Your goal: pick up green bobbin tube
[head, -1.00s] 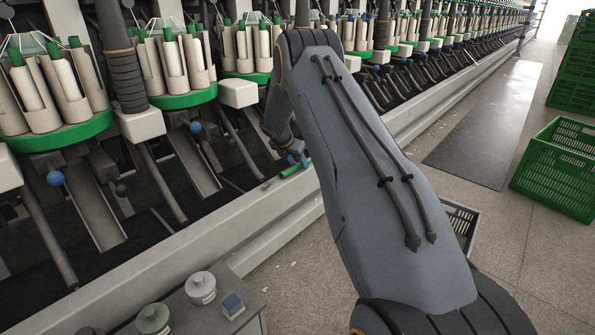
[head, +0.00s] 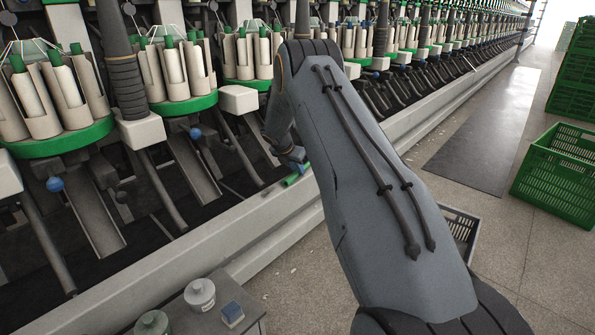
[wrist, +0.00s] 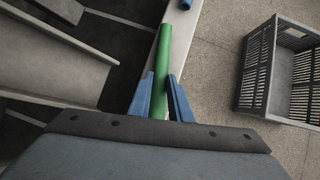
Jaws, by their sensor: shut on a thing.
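The green bobbin tube (wrist: 162,68) lies between the two blue fingers of my gripper (wrist: 160,97) in the wrist view. Its far end points away from the gripper, over the machine's pale front ledge. In the head view, the tube (head: 291,180) shows as a short green piece beside my gripper (head: 292,160), which is mostly hidden by my arm. My gripper is shut on the tube. I cannot tell whether the tube is clear of the ledge.
A grey crate (wrist: 290,77) stands on the floor to the right. A green crate (head: 558,172) stands farther right. The winder's pale ledge (head: 215,226) runs along the machine. A blue object (wrist: 186,4) lies ahead.

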